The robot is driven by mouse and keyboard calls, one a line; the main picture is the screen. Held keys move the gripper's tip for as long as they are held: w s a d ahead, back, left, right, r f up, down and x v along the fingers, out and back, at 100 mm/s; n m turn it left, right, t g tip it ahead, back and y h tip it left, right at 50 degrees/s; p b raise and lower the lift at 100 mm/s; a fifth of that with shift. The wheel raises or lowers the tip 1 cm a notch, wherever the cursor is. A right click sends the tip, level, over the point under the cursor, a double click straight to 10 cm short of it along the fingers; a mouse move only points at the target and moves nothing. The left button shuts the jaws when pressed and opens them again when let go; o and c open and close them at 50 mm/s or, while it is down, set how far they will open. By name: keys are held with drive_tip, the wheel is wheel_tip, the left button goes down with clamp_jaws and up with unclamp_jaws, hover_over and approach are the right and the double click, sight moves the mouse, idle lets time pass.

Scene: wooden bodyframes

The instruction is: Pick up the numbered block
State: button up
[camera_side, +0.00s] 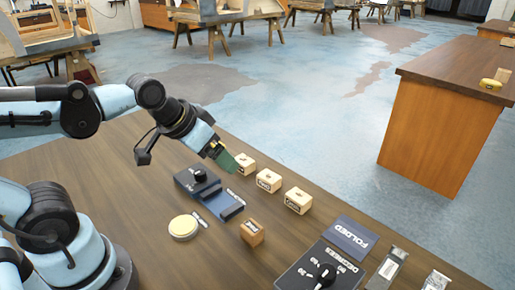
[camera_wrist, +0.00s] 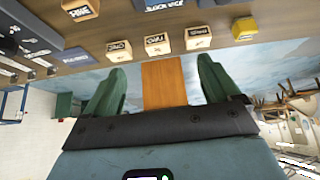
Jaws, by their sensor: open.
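Three cream blocks with dark label plates stand in a row on the brown table: one by my gripper (camera_side: 245,163), a middle one (camera_side: 269,180) and a nearer one (camera_side: 298,200). A browner block (camera_side: 252,232) stands in front of them. Their markings are too small to read, so I cannot tell which is the numbered block. My gripper (camera_side: 222,162) is tilted just left of the first cream block, above the table. In the wrist view its green fingers (camera_wrist: 162,64) are spread and empty. Cream blocks also show there, beyond the fingertips (camera_wrist: 157,45).
A dark blue tray (camera_side: 207,192), a round yellow-topped tin (camera_side: 184,227), a "FOLDED" card (camera_side: 349,235) and a dark board with a black knob (camera_side: 318,270) lie on the table. Beyond its far edge is open floor and a wooden cabinet (camera_side: 440,130).

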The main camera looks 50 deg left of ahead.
drive_tip(key=w+r+g, duration=0.2)
drive_tip(key=w+g, duration=0.1)
drive_tip(key=w, duration=0.4)
drive_tip(key=g, duration=0.4)
hover_over(269, 176)
wheel_tip(269, 176, down, 4)
drive_tip(key=shift+n, duration=0.4)
wheel_tip(269, 176, down, 6)
drive_tip(key=shift+s+r, duration=0.1)
drive_tip(key=shift+s, duration=0.05)
drive_tip(key=shift+w+f, duration=0.2)
drive_tip(key=shift+f, duration=2.5)
drive_tip(key=c, duration=1.2)
drive_tip(key=shift+r, duration=0.1)
